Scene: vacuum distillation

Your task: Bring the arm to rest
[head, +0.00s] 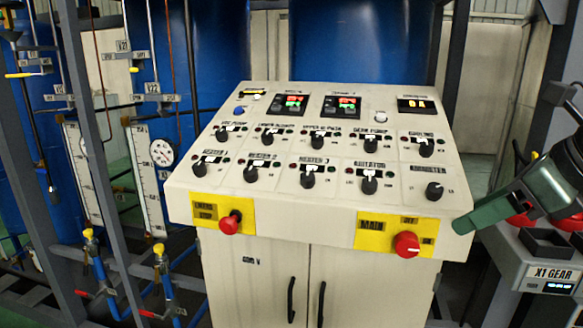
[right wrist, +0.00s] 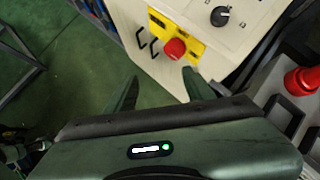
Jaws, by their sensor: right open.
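My right gripper (head: 466,226) comes in from the right in the head view. Its green end is beside the right edge of the control panel (head: 300,226); I cannot tell whether it touches. In the right wrist view my gripper (right wrist: 160,80) shows two green fingers spread apart with nothing between them. A red knob on a yellow plate, marked MAIN (head: 406,244), is on the panel's front. It also shows beyond the fingers in the right wrist view (right wrist: 175,49). My left gripper is in neither view.
A second red knob (head: 230,223) is on the panel's front left. Black rotary switches cover the sloped top. Blue tanks (head: 350,40) stand behind. Pipes, gauges (head: 162,152) and grey posts fill the left. A grey unit labelled X1 GEAR (head: 553,272) is at the lower right.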

